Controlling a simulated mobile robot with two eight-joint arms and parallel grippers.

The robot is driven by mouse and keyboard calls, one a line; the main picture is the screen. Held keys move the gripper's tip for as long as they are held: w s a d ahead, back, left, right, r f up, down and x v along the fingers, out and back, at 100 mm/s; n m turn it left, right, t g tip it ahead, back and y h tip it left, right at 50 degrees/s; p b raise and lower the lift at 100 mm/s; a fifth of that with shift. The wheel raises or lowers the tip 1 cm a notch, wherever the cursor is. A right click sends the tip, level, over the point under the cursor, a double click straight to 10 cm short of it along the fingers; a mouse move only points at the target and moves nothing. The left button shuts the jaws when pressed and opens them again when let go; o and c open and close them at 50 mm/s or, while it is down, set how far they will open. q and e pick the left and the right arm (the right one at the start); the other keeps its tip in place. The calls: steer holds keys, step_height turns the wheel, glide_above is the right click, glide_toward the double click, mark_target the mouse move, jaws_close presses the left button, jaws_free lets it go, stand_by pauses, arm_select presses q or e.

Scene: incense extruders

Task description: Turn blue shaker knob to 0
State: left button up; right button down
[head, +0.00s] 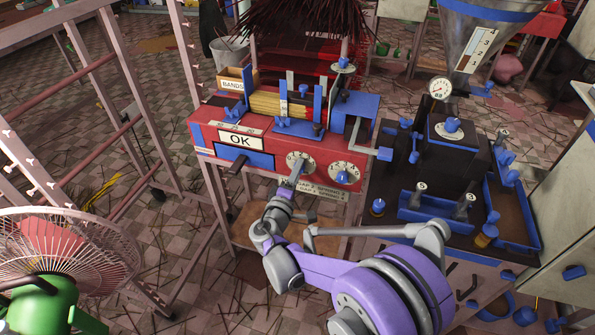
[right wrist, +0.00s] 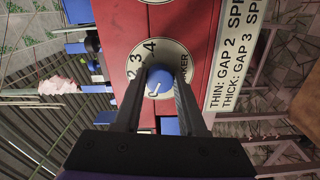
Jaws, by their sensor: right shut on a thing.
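The blue shaker knob (right wrist: 160,78) sits at the centre of a white round dial (right wrist: 141,60) on the red machine, in the right wrist view. My right gripper (head: 297,178) is at the left dial (head: 299,158) on the machine's front in the head view. Its fingers are shut on the knob, one on each side. My left gripper is not in view.
A second dial with a blue knob (head: 345,176) is close on the right. An OK sign (head: 240,140) is on the left of the red machine (head: 205,130). A dark workbench (head: 400,175) with blue-handled parts stands at right, a fan (head: 60,255) at lower left.

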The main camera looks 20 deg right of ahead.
steer(key=shift+n, duration=0.5)
steer(key=shift+c, duration=2.3)
jaws_free()
steer(key=p+v, duration=0.1)
steer(key=v, duration=1)
